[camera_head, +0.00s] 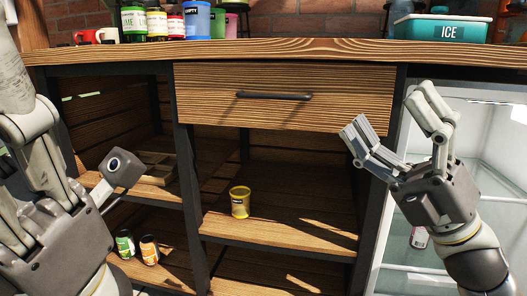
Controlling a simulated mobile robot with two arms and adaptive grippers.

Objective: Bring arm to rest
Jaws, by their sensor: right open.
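My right gripper (388,108) is raised in front of the right end of the drawer (285,95). Its two fingers are spread apart with nothing between them. My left gripper (35,150) is at the left edge, close to the camera and partly cut off. Its fingertips cannot be made out clearly, so I cannot tell whether it is open or shut. I see nothing held in it.
The drawer is shut under the wooden counter (300,50). Bottles and cups (175,24) and a teal ice box (440,29) stand on top.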

